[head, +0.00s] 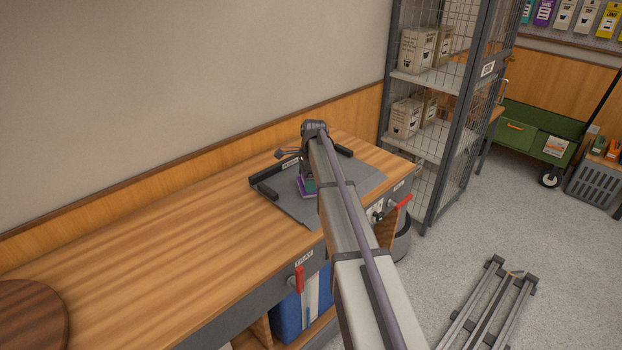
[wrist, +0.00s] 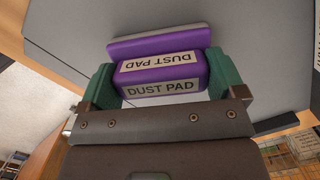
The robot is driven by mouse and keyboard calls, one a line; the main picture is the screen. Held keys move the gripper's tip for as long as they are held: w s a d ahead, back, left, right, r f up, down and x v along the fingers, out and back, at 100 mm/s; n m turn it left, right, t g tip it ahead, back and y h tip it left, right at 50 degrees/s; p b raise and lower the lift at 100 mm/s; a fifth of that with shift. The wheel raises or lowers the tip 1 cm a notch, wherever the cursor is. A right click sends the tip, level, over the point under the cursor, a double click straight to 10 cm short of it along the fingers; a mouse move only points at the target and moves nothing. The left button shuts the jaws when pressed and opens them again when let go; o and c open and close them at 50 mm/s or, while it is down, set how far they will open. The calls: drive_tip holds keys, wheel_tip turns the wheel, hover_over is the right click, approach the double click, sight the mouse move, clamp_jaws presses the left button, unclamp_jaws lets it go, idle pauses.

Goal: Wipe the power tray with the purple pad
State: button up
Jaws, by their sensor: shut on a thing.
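My gripper (head: 305,176) is over the grey tray and points down. In the wrist view my gripper (wrist: 160,76) has its green fingers shut on the two ends of the purple pad (wrist: 158,65), which is labelled "DUST PAD". A bit of the purple pad (head: 306,188) also shows in the head view, under the gripper. The flat grey tray (head: 296,208), which I take for the power tray, lies on the wooden bench with dark raised bars. I cannot tell whether the pad touches its surface. My arm hides the tray's right part.
The wooden bench top (head: 160,250) is clear to the left, apart from a round dark board (head: 30,315). Red handles (head: 299,279) stick out of the bench front. A wire-mesh cage (head: 440,110) with boxes stands right of the bench. A metal frame (head: 490,305) lies on the floor.

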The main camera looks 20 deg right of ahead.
drive_tip(key=shift+w+a, duration=0.2)
drive_tip(key=shift+w, duration=0.3)
drive_tip(key=shift+w+a, duration=0.15)
drive_tip(key=shift+w, duration=0.3)
drive_tip(key=shift+w+d, duration=0.25)
drive_tip(key=shift+d, duration=0.65)
drive_tip(key=shift+w+d, duration=0.25)
drive_tip(key=shift+d, duration=0.6)
drive_tip(key=shift+w+d+r, duration=0.1)
drive_tip(key=shift+w+d, duration=0.55)
drive_tip(key=shift+d, duration=1.05)
drive_tip(key=shift+w+d+f, duration=0.1)
drive_tip(key=shift+w+d, duration=0.5)
drive_tip(key=shift+d, duration=1.1)
drive_tip(key=shift+w+d+r, duration=0.1)
drive_tip(key=shift+w+d, duration=0.55)
drive_tip(key=shift+d, duration=1.05)
